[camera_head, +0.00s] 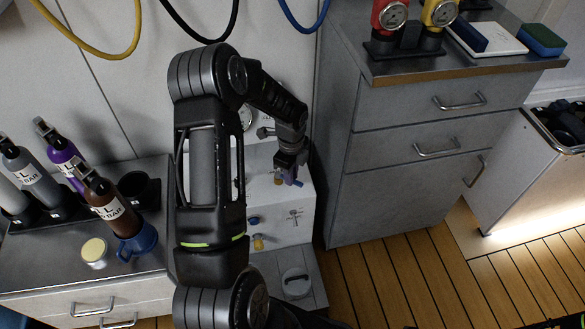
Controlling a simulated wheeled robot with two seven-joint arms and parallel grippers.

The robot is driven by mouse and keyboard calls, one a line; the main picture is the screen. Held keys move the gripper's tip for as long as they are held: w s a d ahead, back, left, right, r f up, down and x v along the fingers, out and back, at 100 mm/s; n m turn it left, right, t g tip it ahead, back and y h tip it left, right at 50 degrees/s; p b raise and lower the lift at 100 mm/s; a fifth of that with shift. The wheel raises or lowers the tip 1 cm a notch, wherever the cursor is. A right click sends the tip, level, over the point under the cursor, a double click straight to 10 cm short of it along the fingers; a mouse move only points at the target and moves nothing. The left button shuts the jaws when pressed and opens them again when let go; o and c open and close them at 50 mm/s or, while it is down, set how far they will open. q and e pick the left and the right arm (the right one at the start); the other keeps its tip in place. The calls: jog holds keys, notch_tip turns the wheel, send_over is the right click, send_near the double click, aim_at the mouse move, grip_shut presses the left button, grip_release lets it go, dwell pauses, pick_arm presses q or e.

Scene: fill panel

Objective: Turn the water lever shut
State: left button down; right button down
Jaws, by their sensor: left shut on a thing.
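The white fill panel (303,222) stands in the middle, partly hidden behind my left arm. My left gripper (289,172) reaches down over the panel's upper right part, with its fingers closed on the water lever (298,183), of which a small blue end shows. A brass-coloured fitting (278,180) sits just left of the fingers. The lever's exact angle is too small to tell. A second blue knob (253,220) with a brass-coloured piece (258,243) is lower on the panel front. My right gripper is not in view.
Bottles (110,205), a blue mug (138,242) and a tin (94,252) stand on the left counter. A grey drawer cabinet (400,150) is close on the right. Hoses (100,50) hang above. Wooden floor (380,285) is clear at lower right.

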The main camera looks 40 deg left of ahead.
pick_arm(q)
jog(key=m, duration=0.1)
jog(key=s+m+p, duration=0.1)
jog(key=shift+s+r+m+p, duration=0.1)
jog(key=shift+r+m+p, duration=0.1)
jog(key=shift+m+p, duration=0.15)
jog(key=m+p, duration=0.1)
jog(key=m, duration=0.1)
jog(key=s+m+p, duration=0.1)
jog(key=shift+s+a+m, duration=0.1)
jog(key=shift+s+m, duration=0.1)
jog(key=shift+m, duration=0.15)
jog(key=shift+s+a+f+m+p, duration=0.1)
jog(key=shift+s+a+m+p, duration=0.15)
jog(key=shift+m+p, duration=0.5)
jog(key=shift+s+a+f+m+p, duration=0.1)
jog(key=shift+s+m+p, duration=0.15)
jog(key=shift+m+p, duration=0.5)
jog(key=shift+m, duration=0.3)
jog(key=c, duration=1.4)
grip_release()
jog(key=shift+r, duration=0.15)
notch_tip(320, 180, up, 8)
jog(key=shift+f+p, duration=0.2)
jog(key=shift+p, duration=0.2)
